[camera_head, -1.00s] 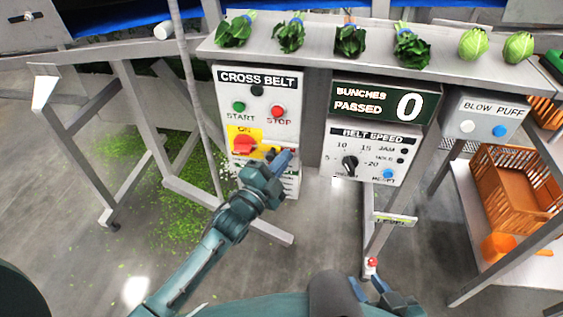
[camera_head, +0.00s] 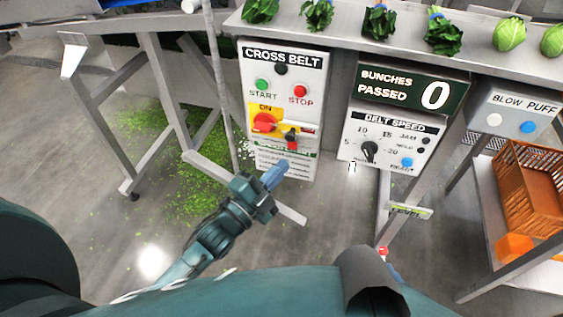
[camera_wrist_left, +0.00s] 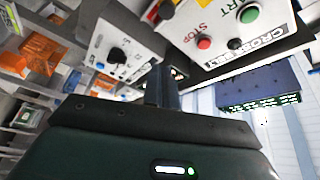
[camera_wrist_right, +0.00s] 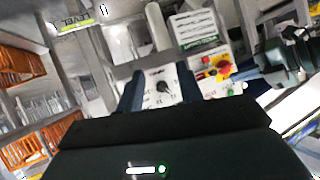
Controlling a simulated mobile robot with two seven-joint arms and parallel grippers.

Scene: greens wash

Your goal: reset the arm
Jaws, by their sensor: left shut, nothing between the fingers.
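The panel has a green start button (camera_head: 262,85), a red stop button (camera_head: 300,91) and a red rotary switch (camera_head: 264,121) on a yellow plate. My right gripper (camera_wrist_right: 160,90) has its fingers apart with nothing seen between them; in the head view it is mostly hidden behind my body.
The belt speed panel (camera_head: 388,138) and the bunches display (camera_head: 412,88), reading 0, are right of the panel. Leafy bunches (camera_head: 319,14) lie on the ledge above. An orange crate (camera_head: 530,190) stands at right. Steel legs (camera_head: 178,100) rise at left above green scraps.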

